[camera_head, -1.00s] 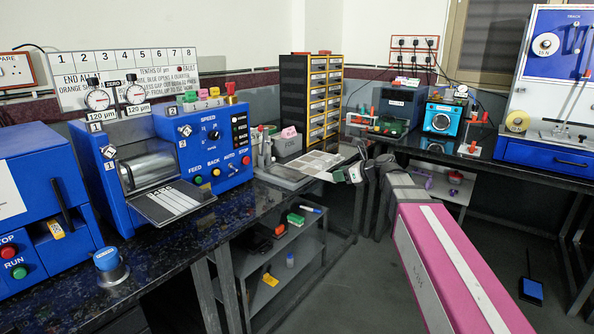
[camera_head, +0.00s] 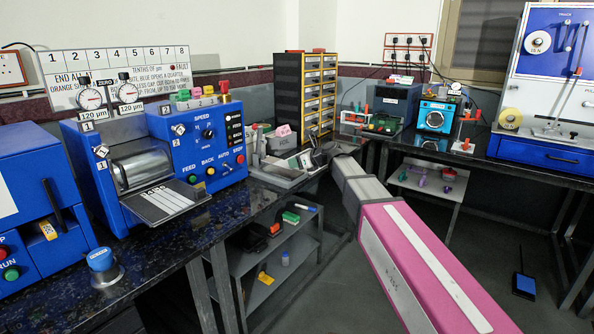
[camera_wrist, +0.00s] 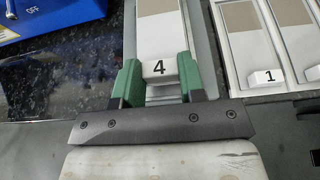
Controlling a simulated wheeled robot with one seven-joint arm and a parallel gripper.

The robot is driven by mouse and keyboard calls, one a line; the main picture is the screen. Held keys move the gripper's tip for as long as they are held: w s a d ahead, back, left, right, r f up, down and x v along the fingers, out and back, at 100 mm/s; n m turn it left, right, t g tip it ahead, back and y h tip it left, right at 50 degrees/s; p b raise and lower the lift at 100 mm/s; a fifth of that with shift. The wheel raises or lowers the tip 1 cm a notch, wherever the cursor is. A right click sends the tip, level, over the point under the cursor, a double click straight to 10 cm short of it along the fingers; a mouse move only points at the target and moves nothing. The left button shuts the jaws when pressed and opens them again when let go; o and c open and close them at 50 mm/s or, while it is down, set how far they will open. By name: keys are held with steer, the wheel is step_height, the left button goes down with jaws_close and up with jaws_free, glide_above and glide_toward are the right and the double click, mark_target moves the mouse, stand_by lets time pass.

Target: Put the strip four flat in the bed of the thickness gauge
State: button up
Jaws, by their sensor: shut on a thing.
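In the wrist view, my gripper (camera_wrist: 160,85) has its two green fingers closed on the white end block of strip four (camera_wrist: 160,35), marked "4". The strip is pale with a grey-brown patch and points away from the fingers. It looks to lie along a grey surface; I cannot tell whether it is lifted. In the head view, my gripper (camera_head: 318,158) is small and partly hidden by my arm, over the grey tray area right of the blue rolling machine. I cannot tell for sure which device is the thickness gauge.
Other strips lie right of it, one with a block marked "1" (camera_wrist: 267,77). The blue rolling machine (camera_head: 150,150) with two dials stands left. A drawer cabinet (camera_head: 305,92) stands behind. A teal device (camera_head: 435,115) is on the right bench (camera_head: 450,155).

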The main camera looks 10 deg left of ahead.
mark_target(297, 176)
steer(key=shift+f, duration=1.65)
steer(key=shift+f, duration=0.15)
steer(key=o, duration=0.9)
